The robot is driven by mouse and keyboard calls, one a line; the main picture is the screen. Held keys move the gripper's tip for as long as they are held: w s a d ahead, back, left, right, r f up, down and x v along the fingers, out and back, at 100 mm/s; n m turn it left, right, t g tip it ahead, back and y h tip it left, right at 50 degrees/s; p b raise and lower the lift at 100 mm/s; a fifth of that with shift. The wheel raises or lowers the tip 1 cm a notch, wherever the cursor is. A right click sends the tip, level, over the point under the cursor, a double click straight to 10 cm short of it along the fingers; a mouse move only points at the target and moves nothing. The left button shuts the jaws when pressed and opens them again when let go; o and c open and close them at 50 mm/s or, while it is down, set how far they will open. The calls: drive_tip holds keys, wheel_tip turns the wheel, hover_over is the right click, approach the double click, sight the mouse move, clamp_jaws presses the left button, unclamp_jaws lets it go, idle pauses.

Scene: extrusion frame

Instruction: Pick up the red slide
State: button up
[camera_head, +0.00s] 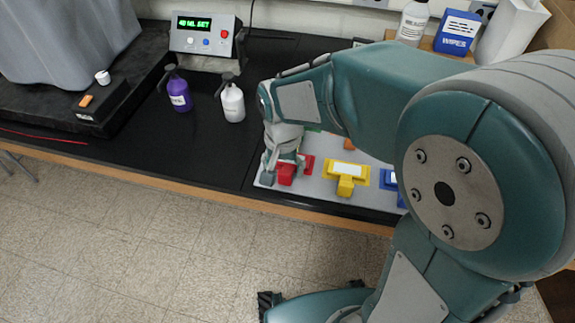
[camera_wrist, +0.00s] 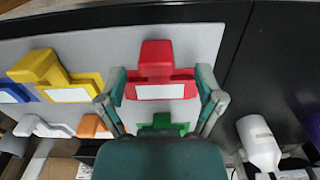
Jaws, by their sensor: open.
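The red slide (camera_head: 286,174) lies on a grey board at its left end, partly hidden by my gripper (camera_head: 283,163) in the head view. In the wrist view the red slide (camera_wrist: 157,56) is T-shaped, with a raised block and a wider bar bearing a white label. My gripper (camera_wrist: 161,75) is open, with one finger on each side of the red bar. The fingers look close to its ends; I cannot tell whether they touch it.
A yellow slide (camera_head: 346,180) and a blue slide (camera_head: 392,180) lie to the right on the grey board (camera_head: 318,187). A green piece (camera_wrist: 163,124) is beside the red slide. A white bottle (camera_head: 232,103) and a purple bottle (camera_head: 178,94) stand to the left.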

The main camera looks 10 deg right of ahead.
drive_tip(key=shift+d+f, duration=0.15)
drive_tip(key=shift+f, duration=0.6)
drive_tip(key=c, duration=1.2)
